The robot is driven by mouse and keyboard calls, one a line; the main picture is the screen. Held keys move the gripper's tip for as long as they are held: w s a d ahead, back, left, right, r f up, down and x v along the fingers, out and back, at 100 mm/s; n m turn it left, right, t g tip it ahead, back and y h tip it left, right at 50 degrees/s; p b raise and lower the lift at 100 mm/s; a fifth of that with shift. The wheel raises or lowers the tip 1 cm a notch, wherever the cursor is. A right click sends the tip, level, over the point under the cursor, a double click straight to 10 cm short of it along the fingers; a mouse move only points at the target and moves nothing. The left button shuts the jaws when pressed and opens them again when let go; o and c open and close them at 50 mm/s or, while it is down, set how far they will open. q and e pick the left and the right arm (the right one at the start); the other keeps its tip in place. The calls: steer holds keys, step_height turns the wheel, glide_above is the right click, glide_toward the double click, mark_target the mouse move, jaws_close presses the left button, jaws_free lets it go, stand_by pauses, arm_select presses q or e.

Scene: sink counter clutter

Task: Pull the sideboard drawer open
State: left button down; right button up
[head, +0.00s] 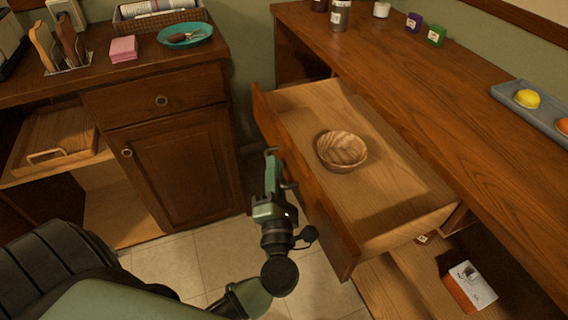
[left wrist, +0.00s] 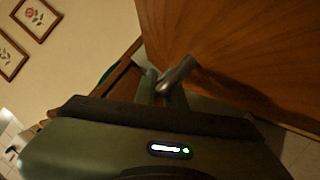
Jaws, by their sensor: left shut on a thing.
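The sideboard drawer (head: 400,200) is pulled well out from under the sideboard top, so its pale inside shows in the head view. A round wooden bowl (head: 342,150) sits upright in it. My left gripper (head: 279,170) is at the outer face of the drawer front (head: 318,205). In the left wrist view, my left gripper (left wrist: 163,86) is shut on the metal drawer handle (left wrist: 179,73), beside the wooden front (left wrist: 235,55). The fingers partly hide the handle. My right gripper is not in view.
The sideboard top (head: 455,110) carries a blue-grey tray (head: 530,105) with fruit, and jars. A shelf below holds an orange-and-white box (head: 468,287). A cabinet (head: 165,150) stands at the left, with bare tiled floor (head: 215,255) between.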

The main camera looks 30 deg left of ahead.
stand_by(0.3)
arm_select(q)
steer(key=c, duration=1.8)
jaws_free()
steer(key=shift+o, duration=0.2)
steer(key=v, duration=0.8)
steer(key=shift+b, duration=0.35)
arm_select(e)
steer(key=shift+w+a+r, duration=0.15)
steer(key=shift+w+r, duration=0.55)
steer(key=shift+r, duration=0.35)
arm_select(q)
steer(key=shift+a, duration=0.15)
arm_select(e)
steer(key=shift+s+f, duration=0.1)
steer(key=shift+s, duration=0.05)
